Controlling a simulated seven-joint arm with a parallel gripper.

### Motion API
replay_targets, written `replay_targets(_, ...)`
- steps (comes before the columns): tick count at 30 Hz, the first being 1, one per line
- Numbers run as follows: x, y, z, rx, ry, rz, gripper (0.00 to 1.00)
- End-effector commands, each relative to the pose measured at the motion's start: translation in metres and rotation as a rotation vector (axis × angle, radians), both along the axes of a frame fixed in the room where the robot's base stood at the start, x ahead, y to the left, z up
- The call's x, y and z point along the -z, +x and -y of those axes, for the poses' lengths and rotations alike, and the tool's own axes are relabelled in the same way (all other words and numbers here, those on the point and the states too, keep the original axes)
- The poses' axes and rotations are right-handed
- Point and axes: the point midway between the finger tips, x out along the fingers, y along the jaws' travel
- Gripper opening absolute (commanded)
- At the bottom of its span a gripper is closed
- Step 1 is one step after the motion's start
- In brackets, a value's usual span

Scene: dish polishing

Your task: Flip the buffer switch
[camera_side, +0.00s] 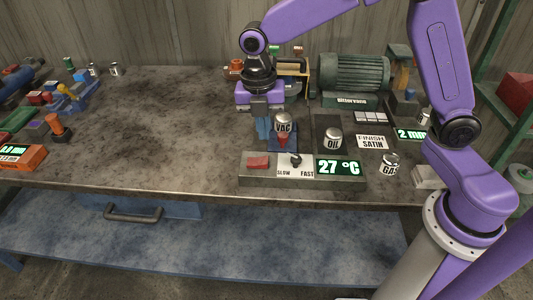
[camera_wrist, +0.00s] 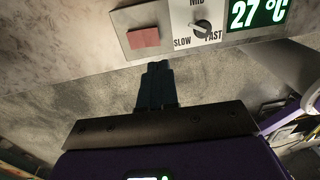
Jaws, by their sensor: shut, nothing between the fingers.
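The control panel (camera_side: 245,180) lies near the front edge of the bench. It bears a red rectangular switch (camera_side: 258,162) at its left, a black SLOW/FAST knob (camera_side: 295,160) and a green 27 °C display (camera_side: 338,167). The wrist view shows the red switch (camera_wrist: 143,38) and the knob (camera_wrist: 203,28) too. My gripper (camera_side: 264,130) is shut and empty, pointing down, and appears above and behind the red switch in the side view. In the wrist view my gripper's fingertips (camera_wrist: 158,66) appear just below the panel's lower edge, apart from the switch. I cannot tell their height exactly.
A green motor (camera_side: 350,77) stands behind. The bench's left middle (camera_side: 150,120) is clear.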

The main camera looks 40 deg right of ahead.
Motion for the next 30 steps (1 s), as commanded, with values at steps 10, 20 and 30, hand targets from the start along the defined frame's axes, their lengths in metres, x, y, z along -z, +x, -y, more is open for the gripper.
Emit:
replay_targets(10, 0.061, -0.004, 0.004, 0.001, -0.003, -0.003, 0.00)
replay_targets(20, 0.080, -0.005, 0.004, 0.000, 0.000, 0.000, 0.00)
replay_targets(30, 0.081, -0.005, 0.004, 0.000, 0.000, 0.000, 0.00)
